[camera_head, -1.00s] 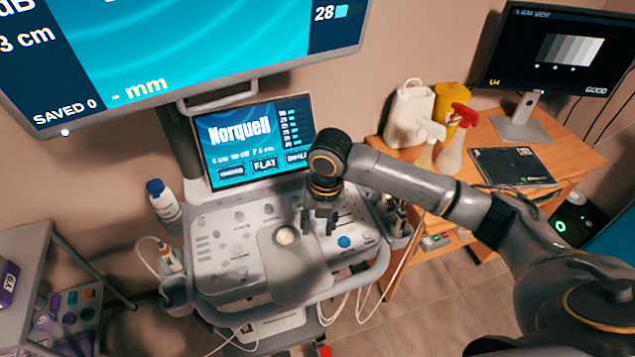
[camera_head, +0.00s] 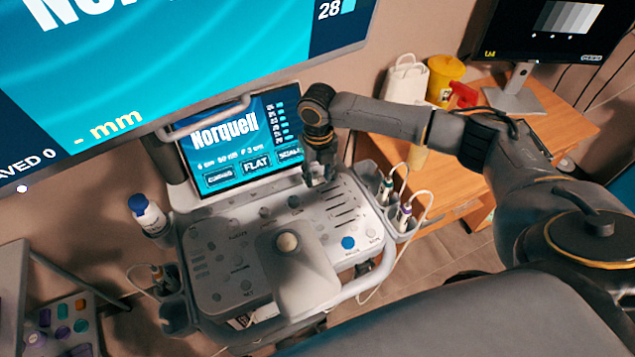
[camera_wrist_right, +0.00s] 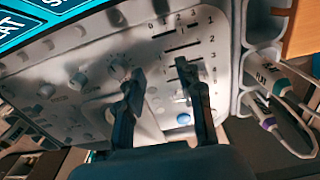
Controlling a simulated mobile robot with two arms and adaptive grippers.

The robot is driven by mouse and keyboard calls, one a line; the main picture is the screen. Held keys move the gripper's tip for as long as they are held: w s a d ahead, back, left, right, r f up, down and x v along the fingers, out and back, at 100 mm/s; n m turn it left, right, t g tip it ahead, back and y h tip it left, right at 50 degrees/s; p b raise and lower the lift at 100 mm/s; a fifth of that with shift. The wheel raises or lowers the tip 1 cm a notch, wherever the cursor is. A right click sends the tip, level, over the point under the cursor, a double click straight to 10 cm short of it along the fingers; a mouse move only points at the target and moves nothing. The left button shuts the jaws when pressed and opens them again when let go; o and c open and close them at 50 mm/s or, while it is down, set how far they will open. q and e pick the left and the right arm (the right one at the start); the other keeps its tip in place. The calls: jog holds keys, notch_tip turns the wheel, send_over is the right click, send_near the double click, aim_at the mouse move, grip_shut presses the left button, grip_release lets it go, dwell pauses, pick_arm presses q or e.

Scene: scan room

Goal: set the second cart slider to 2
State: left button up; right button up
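The ultrasound cart's grey control panel (camera_head: 225,255) is at the center of the head view, with a bank of slider slots (camera_head: 345,200) at its upper right. In the right wrist view, the slots are dark horizontal lines with numbers 0 to 3 above and row numbers at the right. The second slot (camera_wrist_right: 183,47) shows above the fingertips; its knob position is too small to tell. My right gripper (camera_head: 319,178) is over the panel's upper part, left of the slots. In the wrist view the right gripper (camera_wrist_right: 160,72) has its fingers apart, with nothing between them. My left gripper is not in view.
The cart screen (camera_head: 240,140) stands close behind my right gripper. A large monitor (camera_head: 200,60) hangs above. Probes (camera_head: 404,215) sit in holders at the panel's right. A grey padded surface (camera_head: 480,315) fills the lower right. A wooden desk (camera_head: 560,125) stands behind.

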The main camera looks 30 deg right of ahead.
aim_at(318, 191)
notch_tip(318, 191, down, 5)
jog(key=shift+s+r+p, duration=0.15)
jog(key=shift+p, duration=0.25)
jog(key=shift+f, duration=0.4)
jog(key=shift+r, duration=0.1)
grip_shut()
